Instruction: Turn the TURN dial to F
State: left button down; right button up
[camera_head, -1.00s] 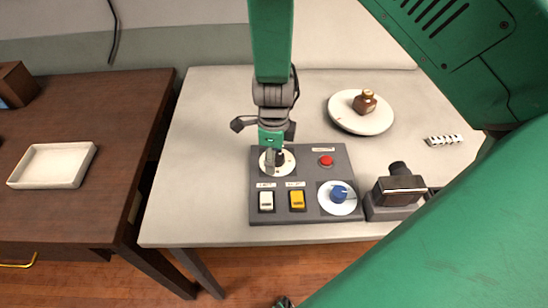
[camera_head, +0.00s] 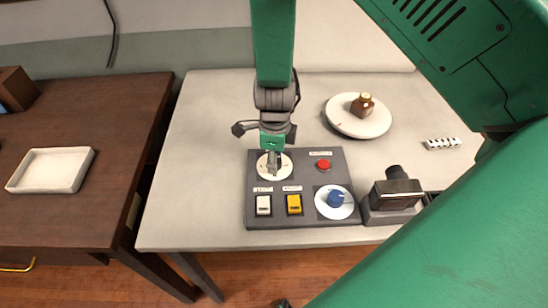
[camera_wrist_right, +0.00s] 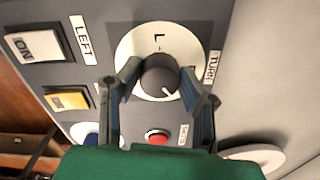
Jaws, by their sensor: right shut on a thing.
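The TURN dial is a white disc (camera_head: 287,165) with a dark round knob, at the back left of a grey control panel (camera_head: 300,165). In the right wrist view the dark knob (camera_wrist_right: 160,75) has a short white pointer line toward the lower right. A dark mark shows on the disc above it, and a TURN label (camera_wrist_right: 214,67) sits beside the disc. My right gripper (camera_head: 271,168) comes down from above and is shut on the knob, one finger on each side (camera_wrist_right: 161,86). The fingers hide parts of the disc. My left gripper is not in view.
The panel also carries a red button (camera_head: 323,165), a white switch (camera_head: 263,205), a yellow switch (camera_head: 294,204) and a blue knob (camera_head: 336,198). A dark device (camera_head: 395,195) stands right of the panel. The table's left side is clear.

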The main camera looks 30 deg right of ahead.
jog(key=n+p, duration=0.1)
jog(key=n, duration=0.2)
jog(key=shift+w+r+p, duration=0.1)
jog(key=shift+r+p, duration=0.05)
jog(key=shift+p, duration=0.2)
jog(key=n+p, duration=0.1)
jog(key=n, duration=0.1)
jog(key=shift+n, duration=0.3)
jog(key=n+p, duration=0.1)
jog(key=n, duration=0.4)
jog(key=shift+n, duration=0.4)
jog(key=shift+p, duration=0.3)
